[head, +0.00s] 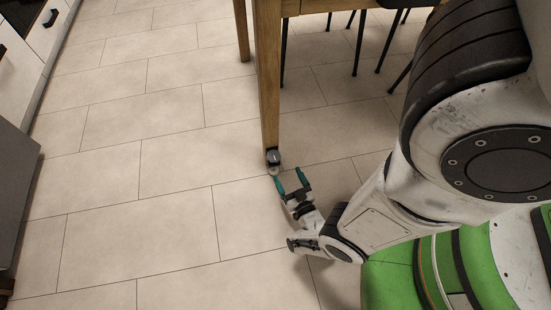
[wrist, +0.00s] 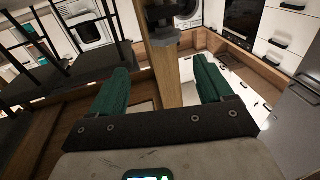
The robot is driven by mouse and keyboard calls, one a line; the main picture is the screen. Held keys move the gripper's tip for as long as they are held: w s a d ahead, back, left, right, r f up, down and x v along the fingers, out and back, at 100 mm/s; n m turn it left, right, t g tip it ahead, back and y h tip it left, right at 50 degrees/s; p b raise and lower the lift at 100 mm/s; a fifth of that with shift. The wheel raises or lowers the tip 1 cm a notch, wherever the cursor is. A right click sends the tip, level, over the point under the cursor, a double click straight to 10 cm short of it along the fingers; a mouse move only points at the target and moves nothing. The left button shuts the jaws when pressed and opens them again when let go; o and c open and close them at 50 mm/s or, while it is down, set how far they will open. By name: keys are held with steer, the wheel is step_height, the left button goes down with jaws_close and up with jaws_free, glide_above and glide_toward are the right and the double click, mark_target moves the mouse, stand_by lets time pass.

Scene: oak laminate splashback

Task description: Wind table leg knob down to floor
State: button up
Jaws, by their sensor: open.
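The wooden table leg (head: 269,80) stands upright on the tiles. At its foot is the dark grey knob (head: 273,157), with a paler round part just below it. My gripper (head: 290,181) is low over the floor, open and empty, its two green fingers pointing toward the foot, just short of it and slightly right. In the wrist view the leg (wrist: 167,85) shows between the green fingers (wrist: 162,68), beyond their tips. The dark foot and knob (wrist: 163,40) are at the top of that picture, partly cut off by its edge.
The wooden tabletop edge (head: 335,5) runs right from the leg, with dark chair legs (head: 360,42) under it. White cabinets (head: 22,75) and a grey appliance side (head: 18,185) stand at the left. The tiled floor (head: 150,215) between them and the leg is clear.

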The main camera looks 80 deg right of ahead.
mark_target(277, 161)
steer(key=shift+n+t+y, duration=0.5)
steer(key=shift+t+y, duration=0.1)
steer(key=b+x, duration=0.1)
steer(key=x, duration=0.4)
steer(key=b+x, duration=0.1)
steer(key=x, duration=0.2)
steer(key=shift+f+b, duration=0.35)
steer(key=shift+w+d+r, duration=0.1)
steer(key=shift+w+d, duration=0.25)
steer(key=shift+d, duration=0.15)
steer(key=shift+c, duration=0.4)
steer(key=c, duration=1)
steer(key=shift+o, duration=0.2)
